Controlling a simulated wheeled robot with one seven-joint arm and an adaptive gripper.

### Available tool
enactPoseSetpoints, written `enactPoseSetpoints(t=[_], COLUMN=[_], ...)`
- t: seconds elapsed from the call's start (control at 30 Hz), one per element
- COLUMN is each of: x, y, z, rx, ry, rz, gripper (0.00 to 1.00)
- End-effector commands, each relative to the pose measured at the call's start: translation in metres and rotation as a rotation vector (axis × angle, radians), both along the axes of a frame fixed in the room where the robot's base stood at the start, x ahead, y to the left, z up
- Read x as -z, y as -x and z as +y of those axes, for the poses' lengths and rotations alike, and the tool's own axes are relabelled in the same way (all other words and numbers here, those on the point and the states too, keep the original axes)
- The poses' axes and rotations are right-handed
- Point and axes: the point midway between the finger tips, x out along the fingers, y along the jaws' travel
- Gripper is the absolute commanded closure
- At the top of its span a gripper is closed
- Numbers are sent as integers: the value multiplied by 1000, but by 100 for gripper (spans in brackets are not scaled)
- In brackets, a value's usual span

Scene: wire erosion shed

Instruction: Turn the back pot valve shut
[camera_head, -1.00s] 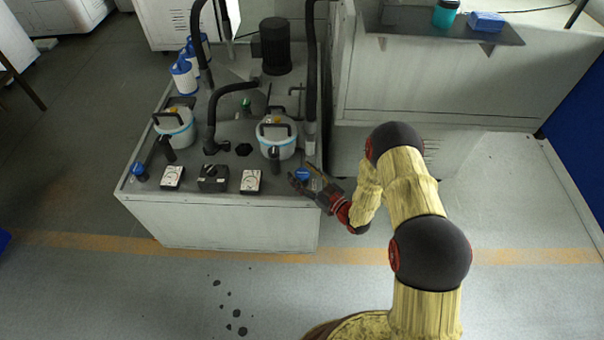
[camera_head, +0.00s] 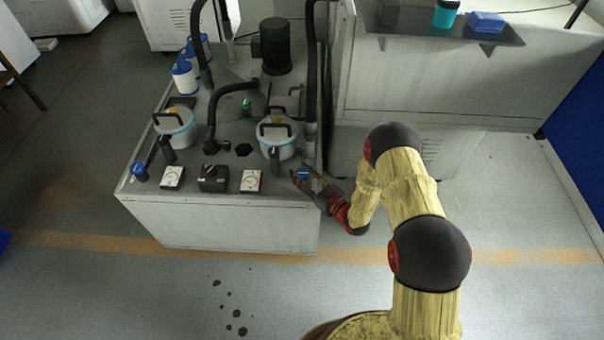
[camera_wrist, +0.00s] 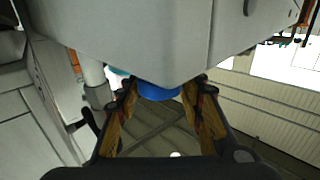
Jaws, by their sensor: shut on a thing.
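A blue valve knob (camera_head: 303,173) sits at the right front corner of the grey tank top (camera_head: 225,166), beside the right-hand filter pot (camera_head: 278,148). My gripper (camera_head: 307,176) comes in from the right and is shut on this knob. In the wrist view the blue knob (camera_wrist: 160,92) lies between the two fingertips (camera_wrist: 166,88), its upper part hidden by a pale body. A second blue knob (camera_head: 140,172) stands at the left front corner, beside the left-hand pot (camera_head: 175,132). How far the held knob is turned is not clear.
Two dials (camera_head: 172,177) and a black switch box (camera_head: 213,178) line the tank's front edge. Black hoses (camera_head: 312,70), a motor (camera_head: 275,47) and a green knob (camera_head: 245,105) stand behind. A white cabinet (camera_head: 435,80) rises at the right.

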Motion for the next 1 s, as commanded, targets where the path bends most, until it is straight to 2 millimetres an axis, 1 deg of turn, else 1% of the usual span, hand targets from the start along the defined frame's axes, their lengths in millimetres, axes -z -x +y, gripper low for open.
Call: enactPoseSetpoints(t=[0.17, 0.37, 1.0], x=[0, 0, 1], y=[1, 2, 1], z=[2, 4, 5], rx=[66, 203, 776], ry=[0, 1, -4], rz=[0, -1, -2], gripper=[88, 88, 88])
